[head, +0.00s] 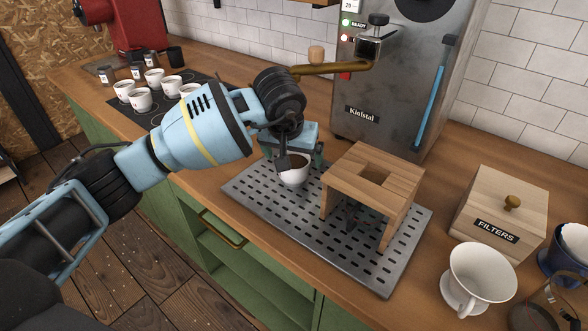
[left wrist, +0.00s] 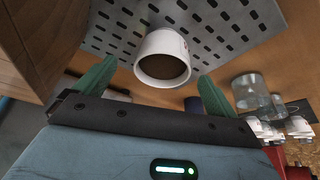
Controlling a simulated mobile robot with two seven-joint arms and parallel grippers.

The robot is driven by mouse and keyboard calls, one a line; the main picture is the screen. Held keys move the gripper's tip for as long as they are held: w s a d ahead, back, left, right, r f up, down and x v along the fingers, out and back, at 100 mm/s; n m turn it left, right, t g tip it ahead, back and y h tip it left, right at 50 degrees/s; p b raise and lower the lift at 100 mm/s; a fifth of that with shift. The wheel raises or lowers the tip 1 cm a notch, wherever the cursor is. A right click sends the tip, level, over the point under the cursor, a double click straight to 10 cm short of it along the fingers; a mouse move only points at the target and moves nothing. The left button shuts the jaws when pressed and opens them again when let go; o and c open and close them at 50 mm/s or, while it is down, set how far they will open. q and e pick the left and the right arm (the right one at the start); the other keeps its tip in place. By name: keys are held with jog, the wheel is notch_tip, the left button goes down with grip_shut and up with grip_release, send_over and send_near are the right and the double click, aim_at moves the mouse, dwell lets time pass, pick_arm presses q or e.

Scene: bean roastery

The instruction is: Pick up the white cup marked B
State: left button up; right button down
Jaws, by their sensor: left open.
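A white cup (head: 294,175) with dark brown contents stands on the slotted metal tray (head: 240,192), left of the wooden stand. My left gripper (head: 298,158) is at this cup, open, and partly covers it in the head view. In the left wrist view the cup (left wrist: 163,44) appears between the two spread green fingers, with gaps on both sides. No letter can be read on it. Several other white cups (head: 142,104) stand on a dark mat at the back left; their marks are too small to read. My right gripper is not in view.
The wooden stand (head: 378,167) is close to the right of the cup. The grey Kinfstal machine (head: 385,118) rises behind. A FILTERS box (head: 500,217) and a white dripper (head: 478,279) stand at right. Bare counter (head: 195,175) lies left of the tray.

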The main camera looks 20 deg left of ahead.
aim_at(295, 164)
pick_arm(q)
jog(key=shift+w+f, duration=0.4)
jog(key=shift+f, duration=0.2)
jog(key=shift+a+x, duration=0.15)
jog(key=shift+x, duration=1.1)
jog(key=shift+a+x, duration=0.1)
jog(key=shift+x, duration=1.2)
jog(key=shift+w+r, duration=0.1)
jog(key=shift+w, duration=0.05)
jog(key=c, duration=1.4)
jog(key=shift+r, duration=0.1)
